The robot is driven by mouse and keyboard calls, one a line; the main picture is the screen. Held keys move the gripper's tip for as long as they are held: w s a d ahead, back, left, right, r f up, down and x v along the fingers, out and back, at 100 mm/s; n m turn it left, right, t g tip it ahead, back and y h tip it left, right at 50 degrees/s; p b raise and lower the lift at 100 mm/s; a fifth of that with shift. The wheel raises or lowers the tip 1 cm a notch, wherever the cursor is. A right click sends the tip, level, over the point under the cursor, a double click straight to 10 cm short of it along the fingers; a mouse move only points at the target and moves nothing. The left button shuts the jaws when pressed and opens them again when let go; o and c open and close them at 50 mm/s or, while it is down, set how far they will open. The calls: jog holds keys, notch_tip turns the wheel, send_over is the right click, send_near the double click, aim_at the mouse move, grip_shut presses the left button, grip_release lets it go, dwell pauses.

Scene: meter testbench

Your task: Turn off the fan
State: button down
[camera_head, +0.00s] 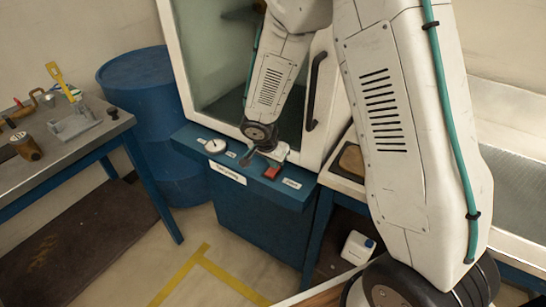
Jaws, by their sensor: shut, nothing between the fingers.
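A blue control panel (197,147) runs along the front of the glass-fronted cabinet. It has a round white dial (216,146) at its left and a red switch (272,172) toward its right, with small labels beside them. My gripper (250,158) is low over the panel between the dial and the red switch, close to the switch. It is shut with nothing held. I cannot tell whether it touches the panel or the switch. No fan can be made out, and the switch's position is too small to read.
The cabinet door (333,95) has a black handle (316,90) just right of my forearm. A blue barrel (140,80) stands left of the cabinet. A workbench (75,150) with tools is at far left. A white canister (358,247) sits low at right. Floor in front is clear.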

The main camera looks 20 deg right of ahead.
jog(key=shift+f, duration=0.2)
dwell(0.3)
jog(key=shift+s+a, duration=0.45)
jog(key=shift+a, duration=0.15)
jog(key=shift+r, duration=0.1)
jog(key=v, duration=1.3)
jog(key=shift+r, duration=0.5)
jog(key=shift+w+d, duration=0.1)
jog(key=shift+w, duration=0.05)
